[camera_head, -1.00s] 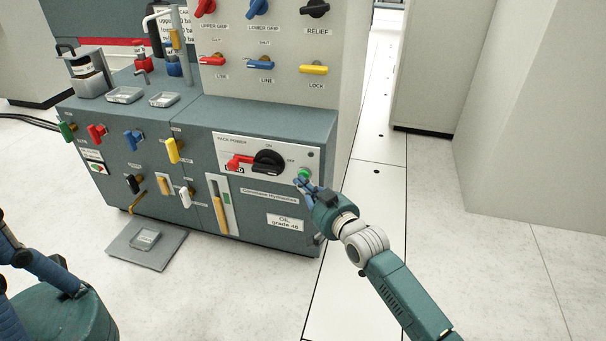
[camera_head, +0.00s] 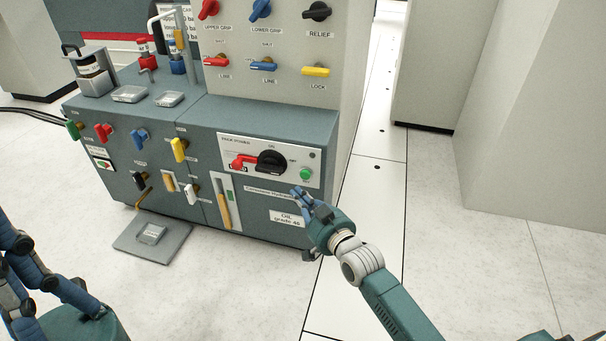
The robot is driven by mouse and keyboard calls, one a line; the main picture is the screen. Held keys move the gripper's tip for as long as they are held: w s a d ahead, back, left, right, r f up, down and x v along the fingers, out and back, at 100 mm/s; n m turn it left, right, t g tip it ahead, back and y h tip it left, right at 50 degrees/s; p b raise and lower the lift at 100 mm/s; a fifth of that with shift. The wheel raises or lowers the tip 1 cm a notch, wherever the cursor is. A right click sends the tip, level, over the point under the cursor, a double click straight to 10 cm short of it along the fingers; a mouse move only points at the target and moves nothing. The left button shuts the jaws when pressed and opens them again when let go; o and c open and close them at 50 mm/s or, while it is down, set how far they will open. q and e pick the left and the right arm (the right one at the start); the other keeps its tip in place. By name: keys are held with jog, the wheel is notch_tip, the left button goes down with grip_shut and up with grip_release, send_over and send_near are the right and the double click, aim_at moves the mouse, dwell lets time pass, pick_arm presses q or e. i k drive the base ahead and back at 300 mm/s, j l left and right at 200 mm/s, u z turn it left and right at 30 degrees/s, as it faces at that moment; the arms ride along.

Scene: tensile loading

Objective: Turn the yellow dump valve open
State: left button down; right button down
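A yellow valve handle (camera_head: 179,149) stands upright on the front of the teal cabinet; its label is too small to read. A second yellow handle (camera_head: 316,71), marked LOCK, lies level on the upper panel. My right gripper (camera_head: 301,197) is just below the green button, in front of the cabinet's right part, well to the right of the upright yellow handle. Its blue fingers are near each other and seem empty; their gap is unclear.
Other handles are close to the upright yellow one: blue (camera_head: 139,139), black (camera_head: 141,181) and white (camera_head: 191,194). The power panel holds a red and black switch (camera_head: 270,161) and the green button (camera_head: 306,174). A grey plate (camera_head: 128,238) lies on the floor in front.

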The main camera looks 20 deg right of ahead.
aim_at(179, 146)
jog(key=k+j, duration=0.1)
jog(key=j, duration=0.65)
jog(key=k+j, duration=0.1)
jog(key=j, duration=0.6)
